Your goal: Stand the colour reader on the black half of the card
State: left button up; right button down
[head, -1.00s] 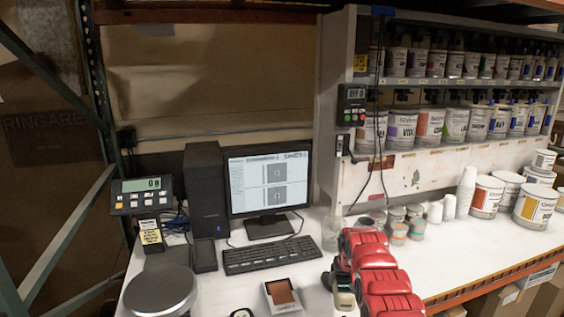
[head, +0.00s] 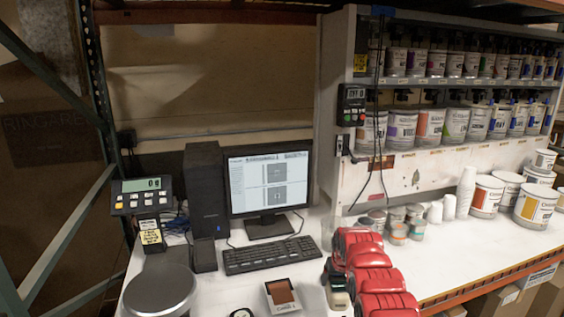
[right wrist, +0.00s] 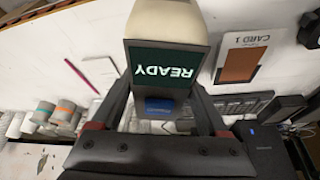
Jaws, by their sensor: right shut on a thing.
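The colour reader (right wrist: 165,65) is a cream-topped device with a dark green screen reading READY, upside down in the right wrist view. My right gripper (right wrist: 162,100) is shut on it, a finger on each side. In the head view the reader (head: 339,297) shows partly, below my red right arm. The card (head: 282,294) lies on the white bench, left of the reader. My left gripper is not in view.
A keyboard (head: 270,255) and monitor (head: 268,180) stand behind the card. A scale with a round plate (head: 160,290) is at left. Small pots (head: 398,233) and cups stand behind my right arm.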

jog(key=shift+a, duration=0.1)
jog(key=shift+a+r, duration=0.1)
jog(key=shift+a, duration=0.1)
jog(key=shift+s+a, duration=0.15)
jog(key=shift+a, duration=0.1)
dwell(0.6)
jog(key=shift+w+a+n, duration=0.1)
jog(key=shift+w+n, duration=0.1)
jog(key=shift+n, duration=0.1)
jog(key=shift+s+a, duration=0.1)
